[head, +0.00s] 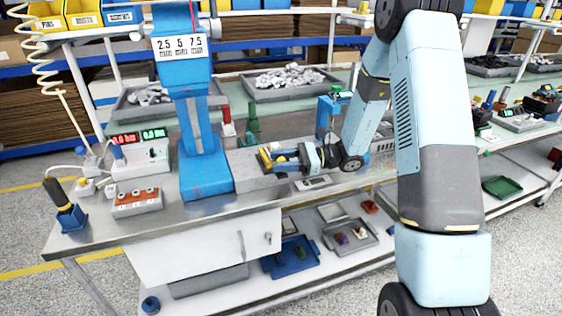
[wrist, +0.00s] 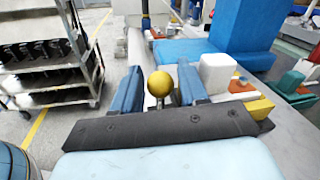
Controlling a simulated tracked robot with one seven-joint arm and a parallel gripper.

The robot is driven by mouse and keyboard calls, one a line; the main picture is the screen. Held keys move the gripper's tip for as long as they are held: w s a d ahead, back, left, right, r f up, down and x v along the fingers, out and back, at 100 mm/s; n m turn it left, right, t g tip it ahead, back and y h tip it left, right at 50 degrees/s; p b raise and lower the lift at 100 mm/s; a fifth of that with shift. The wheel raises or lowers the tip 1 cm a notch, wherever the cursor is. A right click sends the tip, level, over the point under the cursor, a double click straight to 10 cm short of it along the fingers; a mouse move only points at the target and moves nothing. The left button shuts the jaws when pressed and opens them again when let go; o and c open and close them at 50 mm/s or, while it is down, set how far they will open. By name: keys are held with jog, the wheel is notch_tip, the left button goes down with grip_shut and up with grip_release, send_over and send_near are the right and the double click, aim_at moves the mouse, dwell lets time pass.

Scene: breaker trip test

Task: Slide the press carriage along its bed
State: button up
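The press is a blue column on a blue base (head: 207,176), with a grey bed (head: 251,170) running right from it. A round yellow knob (wrist: 160,84) on a short stem shows in the wrist view; I take it to be the carriage's handle. My gripper (wrist: 160,88) has its blue fingers apart, one on each side of the knob, with a clear gap at the left finger. In the head view my gripper (head: 276,158) is low over the bed, right of the press base. The carriage body is largely hidden by my gripper. A white block (wrist: 218,72) stands beside the right finger.
A red-display unit (head: 139,160) and a socket box (head: 138,202) stand left of the press. Grey bins of parts (head: 290,82) are behind. A small blue stand (head: 327,112) is close behind my arm. The front left steel tabletop (head: 110,228) is bare.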

grip_shut()
jog(key=shift+a, duration=0.1)
dwell(0.4)
